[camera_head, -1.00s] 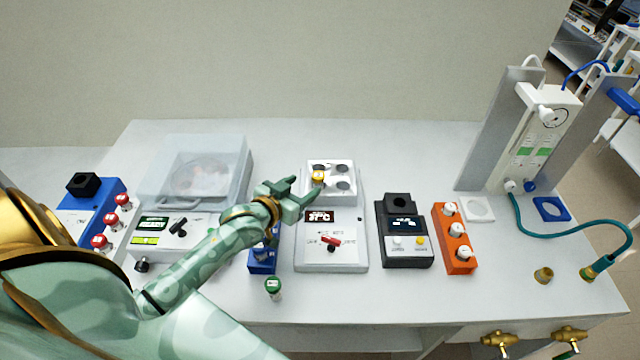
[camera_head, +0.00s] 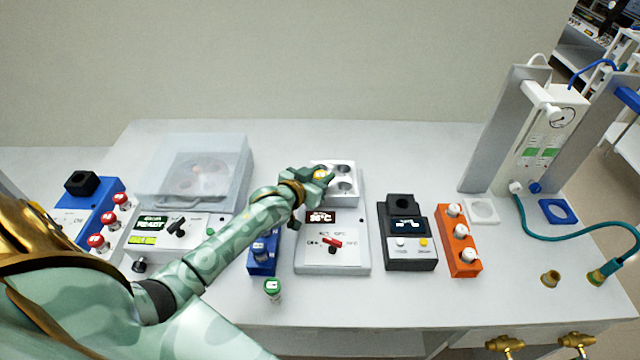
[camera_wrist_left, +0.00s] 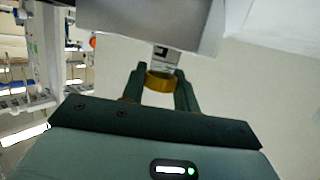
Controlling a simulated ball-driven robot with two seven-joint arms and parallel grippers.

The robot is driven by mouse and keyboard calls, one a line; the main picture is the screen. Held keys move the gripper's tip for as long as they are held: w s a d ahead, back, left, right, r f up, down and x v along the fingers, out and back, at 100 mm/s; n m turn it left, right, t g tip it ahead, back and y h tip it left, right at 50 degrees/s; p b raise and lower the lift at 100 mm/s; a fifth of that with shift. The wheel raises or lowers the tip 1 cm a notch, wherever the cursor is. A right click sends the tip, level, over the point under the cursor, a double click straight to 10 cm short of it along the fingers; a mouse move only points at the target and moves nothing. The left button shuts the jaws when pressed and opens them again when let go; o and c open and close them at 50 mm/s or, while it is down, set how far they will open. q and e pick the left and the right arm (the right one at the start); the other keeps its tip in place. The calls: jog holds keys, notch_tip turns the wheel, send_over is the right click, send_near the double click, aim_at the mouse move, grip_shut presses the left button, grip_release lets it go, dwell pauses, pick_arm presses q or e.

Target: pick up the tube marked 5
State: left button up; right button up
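A tube with a yellow cap (camera_head: 320,174) is at the front-left well of the white block on the heater. In the left wrist view its yellow cap (camera_wrist_left: 159,82) sits between my fingers, with a pale label with a dark mark beyond it. I cannot read a number on it. My left gripper (camera_head: 322,177) is at the cap; in the left wrist view the fingers of the gripper (camera_wrist_left: 160,84) lie against both sides of the cap and look shut on it. The tube's lower part is hidden. My right gripper is not in view.
The heater (camera_head: 333,250) stands mid-bench. A blue rack (camera_head: 263,262), a green-capped tube (camera_head: 273,289) and a lidded machine (camera_head: 190,225) are to its left. A dark device (camera_head: 408,250) and an orange rack (camera_head: 460,262) with white-capped tubes are to its right. The front bench is mostly clear.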

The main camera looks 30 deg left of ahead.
pick_arm(q)
jog(key=shift+c, duration=1.3)
jog(key=shift+r, duration=0.1)
